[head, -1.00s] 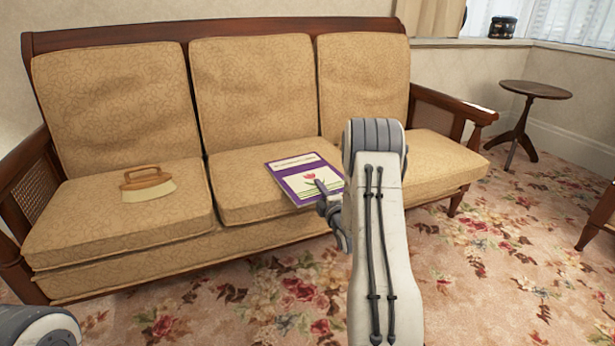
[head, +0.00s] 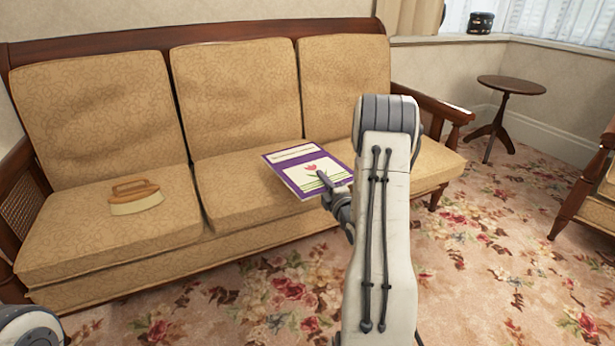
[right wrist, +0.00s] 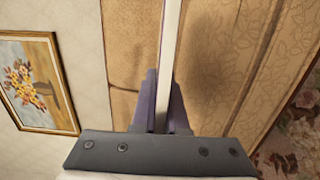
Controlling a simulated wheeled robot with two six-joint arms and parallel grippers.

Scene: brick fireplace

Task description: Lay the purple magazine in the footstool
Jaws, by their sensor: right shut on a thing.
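The purple magazine (head: 300,162), with a white panel and a pink tulip on its cover, is in front of the sofa's middle and right seats in the head view. My right gripper (head: 334,188) is shut on its near right edge and appears to hold it just above the seat. In the right wrist view the magazine (right wrist: 170,45) shows edge-on as a pale strip between the fingers of the right gripper (right wrist: 160,112). My left gripper is out of view. No footstool shows in these frames.
The tan sofa (head: 95,235) fills the left and middle, with an iron (head: 135,197) on its left seat. A small round table (head: 511,86) stands back right. A wooden chair (head: 597,190) is cut off at the right edge. Floral carpet (head: 490,260) between is clear.

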